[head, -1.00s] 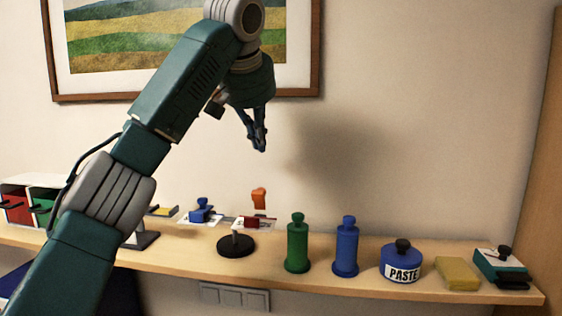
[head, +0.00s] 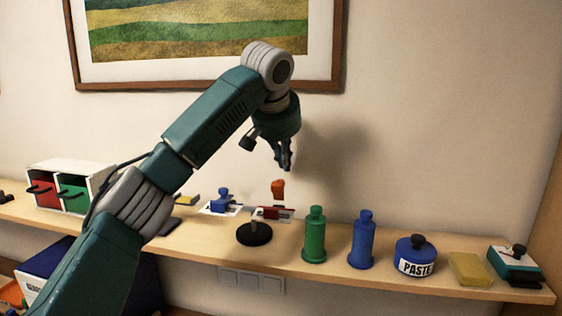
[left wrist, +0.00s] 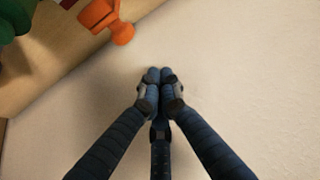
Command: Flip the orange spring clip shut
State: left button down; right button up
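The orange spring clip (head: 278,189) stands upright, its lever raised, above a small red block (head: 271,212) on a stand with a round black base (head: 254,233). It also shows at the top of the left wrist view (left wrist: 108,20). My left gripper (head: 286,167) hangs just above the clip and slightly to its right, pointing down. In the left wrist view its fingertips (left wrist: 160,76) are together with nothing between them, apart from the clip. My right gripper is not in view.
The wall is close behind.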

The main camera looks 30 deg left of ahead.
aim_at(279, 190)
pick_arm(q)
jog(key=s, duration=0.2)
jog(key=s+d+f, duration=0.1)
jog(key=s, duration=0.1)
jog(key=shift+p, duration=0.4)
jog(key=shift+w, duration=0.15)
